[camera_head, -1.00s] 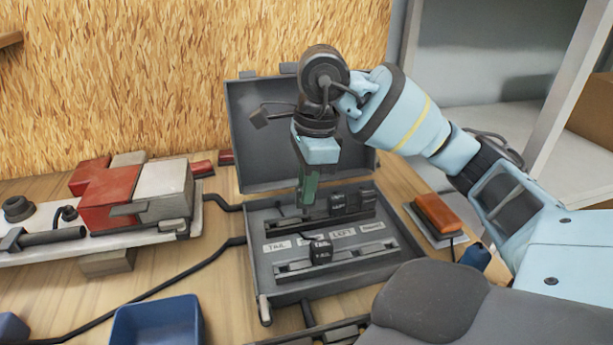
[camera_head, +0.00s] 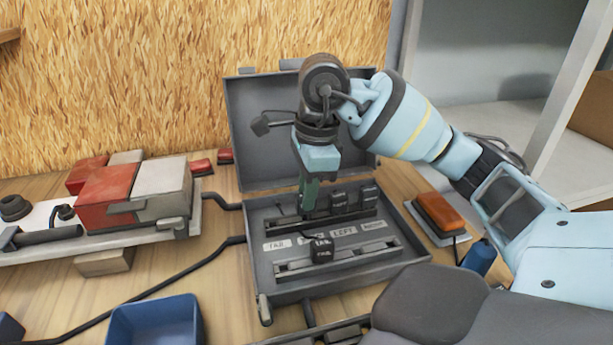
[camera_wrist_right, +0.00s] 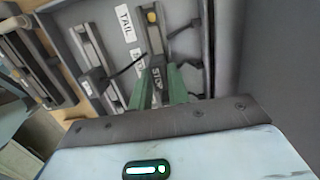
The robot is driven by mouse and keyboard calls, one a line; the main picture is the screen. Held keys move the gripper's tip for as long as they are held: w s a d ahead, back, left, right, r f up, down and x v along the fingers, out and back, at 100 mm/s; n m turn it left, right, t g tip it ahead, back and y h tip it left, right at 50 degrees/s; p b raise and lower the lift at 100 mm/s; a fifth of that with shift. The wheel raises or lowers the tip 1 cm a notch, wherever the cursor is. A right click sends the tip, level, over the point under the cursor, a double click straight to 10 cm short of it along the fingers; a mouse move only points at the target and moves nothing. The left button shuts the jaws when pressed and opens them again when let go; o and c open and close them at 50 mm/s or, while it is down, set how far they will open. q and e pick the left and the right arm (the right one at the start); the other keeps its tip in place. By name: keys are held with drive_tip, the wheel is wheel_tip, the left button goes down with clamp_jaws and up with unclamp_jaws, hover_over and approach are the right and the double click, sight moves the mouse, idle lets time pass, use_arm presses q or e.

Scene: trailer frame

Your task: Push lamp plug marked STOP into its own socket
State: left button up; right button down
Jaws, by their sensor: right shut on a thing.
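My right gripper (camera_head: 308,208) points down into the open grey case (camera_head: 250,285), its green fingers at the left part of the back rail. In the right wrist view the gripper (camera_wrist_right: 160,88) is shut on a dark plug marked STOP (camera_wrist_right: 157,74). The plug is mostly hidden by the fingers in the head view, and I cannot tell how it meets the rail. The front socket rail (camera_head: 375,252) holds a plug marked TAIL (camera_head: 321,249). A TAIL label (camera_head: 277,245) and a LEFT label (camera_head: 343,231) show behind it. My left gripper is not in view.
The raised lid (camera_head: 255,130) is behind. A lamp assembly (camera_head: 125,195), a blue bin (camera_head: 155,322) and an orange lamp (camera_head: 438,210) surround the case.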

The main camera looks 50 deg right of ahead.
drive_tip(key=shift+f, duration=0.4)
idle(0.4)
drive_tip(key=shift+f, duration=0.2)
drive_tip(key=shift+b, duration=0.3)
drive_tip(key=c, duration=1.4)
unclamp_jaws()
drive_tip(key=o, duration=0.5)
drive_tip(key=shift+o, duration=0.2)
